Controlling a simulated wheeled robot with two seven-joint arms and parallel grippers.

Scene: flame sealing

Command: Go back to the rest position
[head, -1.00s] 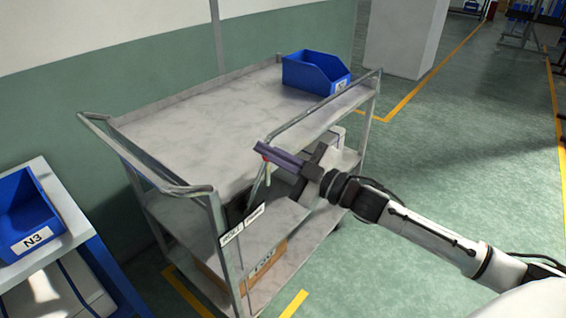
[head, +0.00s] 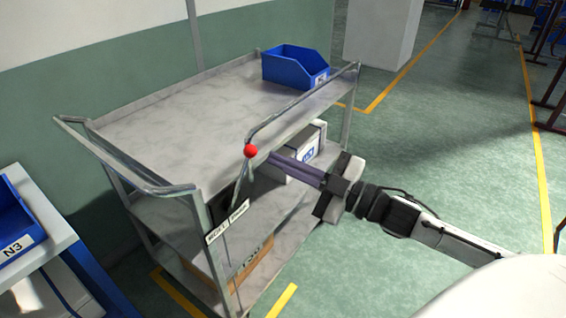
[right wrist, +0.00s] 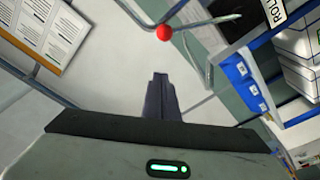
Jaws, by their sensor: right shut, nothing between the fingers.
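My right gripper (head: 273,158) reaches in from the right, beside the near side of a grey metal cart. Its dark purple fingers are shut together and hold nothing. The fingers also show in the right wrist view (right wrist: 160,76), pointing away from the camera. A red ball (head: 250,151) sits just left of the fingertips, by the cart's rail. It also shows in the right wrist view (right wrist: 164,32), beyond the fingertips and apart from them in the picture. My left gripper is not in view.
The cart (head: 165,115) has several shelves and carries a blue bin (head: 295,67) on top. A white box (head: 305,150) stands on a lower shelf behind my gripper. A table with a blue N3 bin (head: 15,225) is at lower left. Green floor (head: 440,140) at right is open.

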